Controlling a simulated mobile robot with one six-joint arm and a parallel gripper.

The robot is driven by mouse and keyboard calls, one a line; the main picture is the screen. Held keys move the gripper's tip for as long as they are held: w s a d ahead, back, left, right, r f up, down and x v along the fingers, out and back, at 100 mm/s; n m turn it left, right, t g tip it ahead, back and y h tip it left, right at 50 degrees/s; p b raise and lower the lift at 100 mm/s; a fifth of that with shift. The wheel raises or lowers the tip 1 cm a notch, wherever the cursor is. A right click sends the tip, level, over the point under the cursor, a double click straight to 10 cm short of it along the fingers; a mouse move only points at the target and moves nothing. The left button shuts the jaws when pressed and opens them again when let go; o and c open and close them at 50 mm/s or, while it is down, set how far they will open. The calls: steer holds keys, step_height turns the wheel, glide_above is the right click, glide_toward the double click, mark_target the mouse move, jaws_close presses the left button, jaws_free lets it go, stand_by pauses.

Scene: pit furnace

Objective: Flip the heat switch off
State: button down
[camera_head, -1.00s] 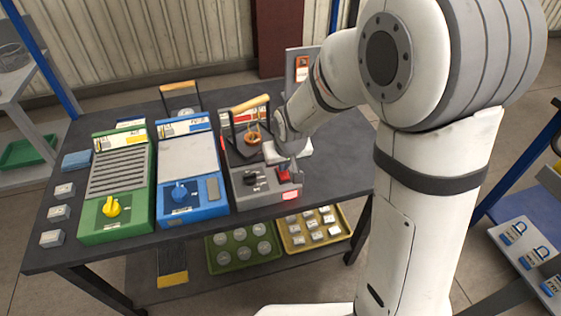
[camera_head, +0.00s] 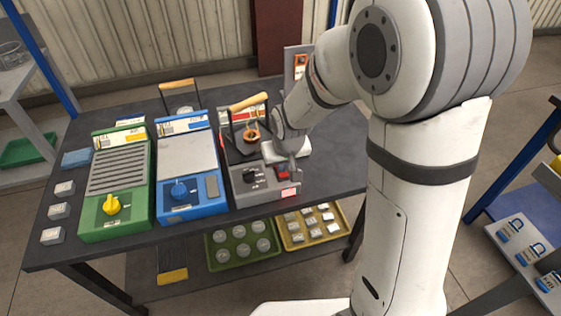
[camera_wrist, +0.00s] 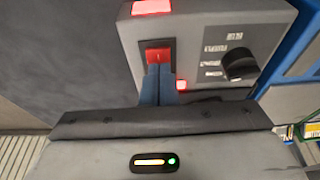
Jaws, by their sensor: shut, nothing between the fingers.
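The heat switch is a red rocker (camera_wrist: 158,56) in a dark frame on the grey pit furnace's control panel (camera_wrist: 205,35). In the head view the red switch (camera_head: 283,171) shows partly, below my gripper (camera_head: 291,160). In the wrist view my gripper (camera_wrist: 158,78) is shut and empty, its blue-grey fingertips at the lower edge of the red rocker. I cannot tell whether they touch it. A red light (camera_wrist: 181,85) glows beside the fingers, and a lit red panel (camera_wrist: 151,7) shows on the front face.
A black knob (camera_wrist: 239,65) sits beside the switch. The blue unit (camera_head: 187,165) and green unit (camera_head: 115,185) stand left of the furnace. A crucible (camera_head: 251,134) and a wooden-handled lid (camera_head: 248,103) are behind the panel. The dark table (camera_head: 335,165) is clear to the right.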

steer(key=shift+s+d, duration=0.1)
steer(key=shift+s, duration=0.15)
steer(key=shift+r, duration=0.25)
steer(key=a+p+v, duration=0.1)
steer(key=p+v, duration=0.3)
steer(key=v, duration=0.9)
steer(key=shift+d+r, duration=0.2)
steer(key=shift+d, duration=0.3)
steer(key=w+b, duration=0.1)
steer(key=b, duration=0.2)
steer(key=shift+w+r, duration=0.2)
steer(key=shift+w, duration=0.05)
